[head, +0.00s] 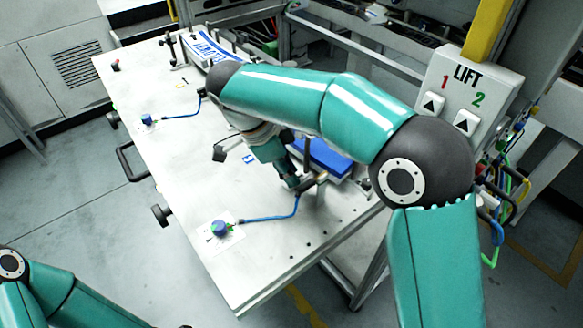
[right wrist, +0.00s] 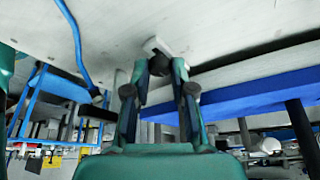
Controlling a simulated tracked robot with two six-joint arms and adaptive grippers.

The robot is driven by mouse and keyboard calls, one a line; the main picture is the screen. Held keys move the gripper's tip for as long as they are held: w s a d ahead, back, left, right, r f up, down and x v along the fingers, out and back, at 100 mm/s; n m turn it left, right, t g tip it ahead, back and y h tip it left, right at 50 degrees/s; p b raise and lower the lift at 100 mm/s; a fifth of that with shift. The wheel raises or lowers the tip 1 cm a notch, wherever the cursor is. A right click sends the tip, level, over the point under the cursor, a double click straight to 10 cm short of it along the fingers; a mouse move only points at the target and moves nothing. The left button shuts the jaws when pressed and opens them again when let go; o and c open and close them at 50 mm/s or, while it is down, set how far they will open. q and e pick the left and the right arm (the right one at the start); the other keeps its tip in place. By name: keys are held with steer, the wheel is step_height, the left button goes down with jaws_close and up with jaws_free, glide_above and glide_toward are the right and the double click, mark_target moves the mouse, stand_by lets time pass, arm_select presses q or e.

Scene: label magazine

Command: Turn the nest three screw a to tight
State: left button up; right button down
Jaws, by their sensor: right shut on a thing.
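My right gripper (head: 291,181) is low over the plate's near right part, beside a blue block (head: 325,156) in a pale nest. In the right wrist view the gripper (right wrist: 166,66) has its fingers closed around a small dark knob (right wrist: 158,66), which I take to be the screw; a pale block sits against it. The knob's turn and seating cannot be told. The blue block shows as a long blue band (right wrist: 250,92) right of the fingers. My left arm shows only at the lower left of the head view; its gripper is out of frame.
The pale plate (head: 185,165) is mostly bare. Blue knobs (head: 219,228) with blue cables stand along its left side. A small post and bar (head: 313,183) stand close to the right gripper. A LIFT button box (head: 467,98) is at the right.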

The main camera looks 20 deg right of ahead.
steer(key=shift+w+r, duration=0.15)
steer(key=shift+w, duration=0.05)
steer(key=c, duration=1.3)
jaws_free()
steer(key=shift+o, duration=0.3)
steer(key=v, duration=0.7)
steer(key=shift+s+a, duration=0.1)
steer(key=shift+s, duration=0.05)
